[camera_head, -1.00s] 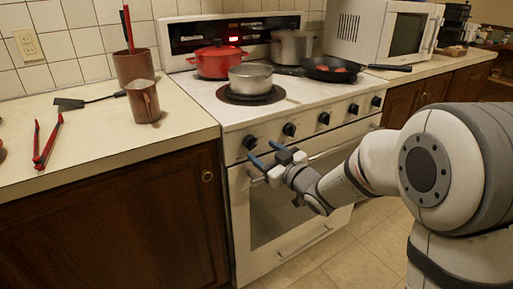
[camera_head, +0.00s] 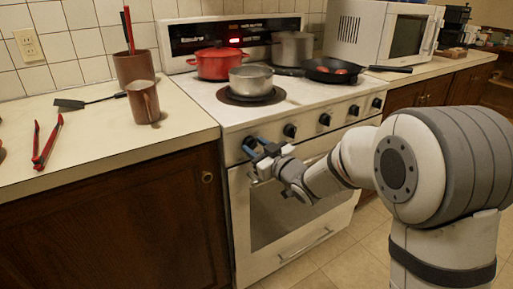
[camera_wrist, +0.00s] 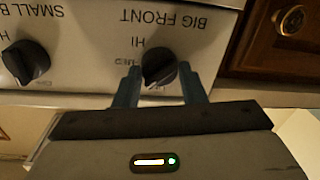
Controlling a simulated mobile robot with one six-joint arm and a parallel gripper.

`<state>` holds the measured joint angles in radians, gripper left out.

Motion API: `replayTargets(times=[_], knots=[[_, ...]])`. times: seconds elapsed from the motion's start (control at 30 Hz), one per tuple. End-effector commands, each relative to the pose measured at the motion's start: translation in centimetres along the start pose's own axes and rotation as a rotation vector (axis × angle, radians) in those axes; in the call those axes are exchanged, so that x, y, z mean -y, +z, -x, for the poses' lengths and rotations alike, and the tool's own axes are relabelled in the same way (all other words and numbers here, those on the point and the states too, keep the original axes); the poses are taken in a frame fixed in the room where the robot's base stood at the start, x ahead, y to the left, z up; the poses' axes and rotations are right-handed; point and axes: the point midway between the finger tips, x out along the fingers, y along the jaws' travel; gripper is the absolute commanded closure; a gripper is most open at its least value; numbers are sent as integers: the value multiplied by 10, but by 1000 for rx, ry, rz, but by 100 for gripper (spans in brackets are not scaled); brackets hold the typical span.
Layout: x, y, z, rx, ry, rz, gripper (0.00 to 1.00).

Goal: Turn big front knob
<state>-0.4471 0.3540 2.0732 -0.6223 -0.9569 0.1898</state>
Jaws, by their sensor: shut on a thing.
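The big front knob (camera_wrist: 159,68) is a black dial under upside-down "BIG FRONT" lettering in the wrist view. In the head view the knob (camera_head: 249,144) is the leftmost dial on the stove's front panel, partly hidden by my fingers. My gripper (camera_head: 258,146) has blue fingers that reach the panel there. In the wrist view my gripper (camera_wrist: 164,84) has one finger on each side of the knob and is shut on it. The knob's ridge looks nearly upright in that view, slightly tilted.
Another knob (camera_wrist: 26,62) labelled "SMALL B..." sits beside it. The stove (camera_head: 285,110) carries a silver pot (camera_head: 250,78), a red pot (camera_head: 218,63) and a black pan (camera_head: 333,70). The oven handle runs below the knobs. A counter (camera_head: 95,140) with utensils stands at left.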

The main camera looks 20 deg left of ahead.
Motion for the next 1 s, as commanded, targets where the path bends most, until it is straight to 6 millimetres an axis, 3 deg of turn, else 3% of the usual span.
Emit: replayTargets(times=[0.17, 0.67, 0.7, 0.93, 1.0], knots=[[0, 0, 0, 0, 0, 0, 85], [-1, 0, 0, -7, 2, -93, 86], [0, 0, 0, -7, 2, -93, 62], [0, 0, 0, -7, 2, -93, 44], [0, 0, 0, -7, 2, -93, 42]])
